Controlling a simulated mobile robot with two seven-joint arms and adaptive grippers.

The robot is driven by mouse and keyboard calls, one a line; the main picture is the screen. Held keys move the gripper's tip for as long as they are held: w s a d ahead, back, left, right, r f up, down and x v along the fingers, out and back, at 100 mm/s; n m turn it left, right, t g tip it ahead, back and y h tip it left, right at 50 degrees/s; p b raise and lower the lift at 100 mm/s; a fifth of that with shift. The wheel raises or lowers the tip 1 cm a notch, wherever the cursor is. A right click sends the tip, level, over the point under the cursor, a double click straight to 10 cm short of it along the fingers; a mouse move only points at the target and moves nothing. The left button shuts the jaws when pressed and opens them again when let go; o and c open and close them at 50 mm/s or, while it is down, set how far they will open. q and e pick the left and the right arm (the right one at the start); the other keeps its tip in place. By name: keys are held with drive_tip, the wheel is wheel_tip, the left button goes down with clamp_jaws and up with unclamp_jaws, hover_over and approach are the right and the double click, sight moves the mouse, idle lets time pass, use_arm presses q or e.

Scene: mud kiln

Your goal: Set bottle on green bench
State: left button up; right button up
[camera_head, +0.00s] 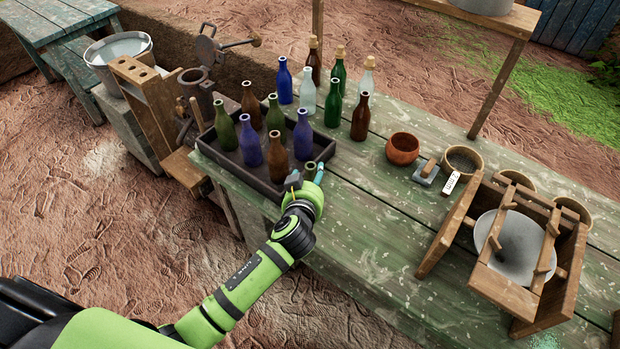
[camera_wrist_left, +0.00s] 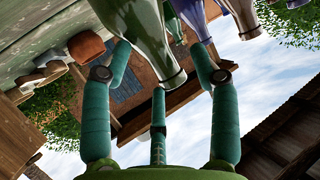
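A green bottle (camera_head: 309,168) stands at the near right corner of the dark tray, mostly hidden by my left gripper (camera_head: 306,182). In the left wrist view the green bottle (camera_wrist_left: 145,30) comes down from the top, its neck between the teal fingers of the left gripper (camera_wrist_left: 162,75). The fingers are spread around it with gaps visible; I cannot tell whether any touches it. The weathered green bench (camera_head: 365,215) carries the dark tray (camera_head: 240,176). My right gripper is not in view.
The tray holds several brown, green and blue bottles (camera_head: 250,142). More bottles (camera_head: 332,103) stand behind it. A terracotta bowl (camera_head: 402,149), a tagged round container (camera_head: 462,160) and a wooden frame with a grey bowl (camera_head: 515,245) are to the right. The bench's front middle is bare.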

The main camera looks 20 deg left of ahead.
use_arm(q)
drive_tip(key=shift+r, duration=0.1)
drive_tip(key=shift+s+r, duration=0.1)
drive_tip(key=shift+r, duration=0.1)
drive_tip(key=b+v, duration=0.2)
drive_tip(key=v, duration=0.9)
drive_tip(key=shift+s, duration=0.4)
drive_tip(key=shift+d, duration=0.15)
